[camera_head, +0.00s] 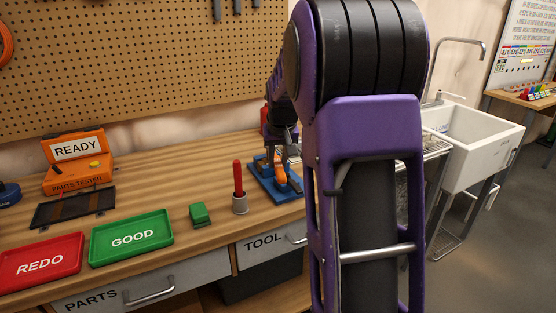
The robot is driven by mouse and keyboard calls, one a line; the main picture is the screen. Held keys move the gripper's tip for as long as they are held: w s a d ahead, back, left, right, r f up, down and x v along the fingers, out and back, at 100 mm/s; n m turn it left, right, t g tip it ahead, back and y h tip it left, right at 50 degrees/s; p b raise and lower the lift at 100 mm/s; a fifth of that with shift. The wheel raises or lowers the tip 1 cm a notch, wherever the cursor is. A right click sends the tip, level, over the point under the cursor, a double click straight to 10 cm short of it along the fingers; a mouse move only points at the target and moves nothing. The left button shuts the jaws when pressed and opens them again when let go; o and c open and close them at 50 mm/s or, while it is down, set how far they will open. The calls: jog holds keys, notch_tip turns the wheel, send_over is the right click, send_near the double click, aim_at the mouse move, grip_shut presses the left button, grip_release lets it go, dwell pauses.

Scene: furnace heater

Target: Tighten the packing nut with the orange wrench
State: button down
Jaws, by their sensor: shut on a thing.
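My gripper (283,157) is at the back right of the workbench, partly behind my own purple arm. It points down and is shut on an orange piece, which looks like the orange wrench (281,175). The wrench is over a blue fixture (262,184) on the bench. Its jaw end is too small to make out. I cannot pick out the packing nut, nor tell whether the wrench is seated on it.
A grey holder (240,205) with a red-handled tool (238,177) stands left of the fixture. A green block (200,213), green GOOD tray (131,255), red REDO tray (15,271) and orange parts tester (77,180) are further left. A sink (470,143) is at right.

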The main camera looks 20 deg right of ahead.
jog(key=shift+f+b, duration=0.8)
jog(key=shift+f, duration=0.35)
jog(key=shift+a, duration=0.1)
dwell(0.3)
jog(key=shift+w+a+r+m+p, duration=0.1)
jog(key=shift+w+a+m+p, duration=0.15)
jog(key=shift+a+m+p, duration=0.25)
jog(key=shift+w+a+m+g+h, duration=0.15)
jog(key=shift+w+a+m+h, duration=0.2)
jog(key=shift+a+m, duration=0.3)
jog(key=shift+w+a+m+g+h, duration=0.15)
jog(key=shift+w+a+m+h, duration=0.2)
jog(key=shift+a+m, duration=0.25)
jog(key=shift+r+p, duration=0.1)
jog(key=shift+p, duration=0.25)
jog(key=shift+r+p, duration=0.65)
jog(key=shift+r, duration=0.25)
jog(key=shift+s, duration=0.1)
jog(key=shift+s+d+n+y, duration=0.2)
jog(key=shift+s+d+n, duration=0.1)
jog(key=shift+d+n, duration=0.25)
jog(key=shift+s+d+n+y, duration=0.2)
jog(key=shift+s+d+n, duration=0.05)
jog(key=shift+d+n, duration=0.25)
